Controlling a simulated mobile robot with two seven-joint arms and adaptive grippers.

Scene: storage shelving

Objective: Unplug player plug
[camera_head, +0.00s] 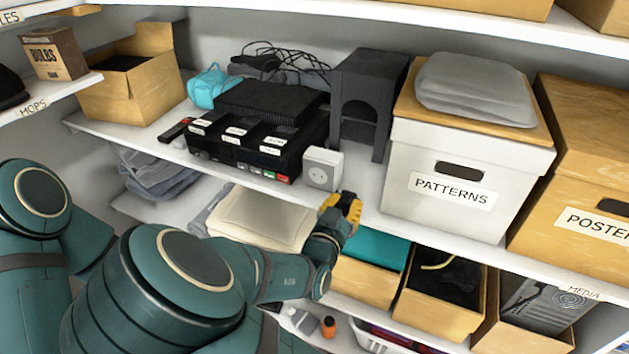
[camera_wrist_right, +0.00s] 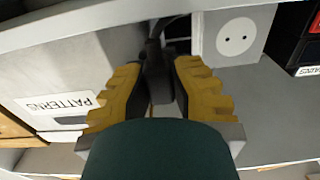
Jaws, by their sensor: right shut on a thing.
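The black player (camera_head: 262,140) stands on the shelf with white labels on its front. A white socket box (camera_head: 322,168) stands right of it; in the right wrist view the socket (camera_wrist_right: 236,38) shows two bare holes with nothing in them. My right gripper (camera_head: 345,208) is in front of the shelf edge, just below and right of the socket. In the wrist view the yellow fingers (camera_wrist_right: 158,90) are shut on a black plug (camera_wrist_right: 157,72) with a dark cable running up from it. The plug is apart from the socket face. My left gripper is out of view.
A white PATTERNS box (camera_head: 455,180) and a black stand (camera_head: 368,95) are to the right of the socket. A POSTERS box (camera_head: 590,180) is farther right. Tangled black cables (camera_head: 285,58) lie behind the player. Boxes and folded cloth (camera_head: 262,218) fill the shelf below.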

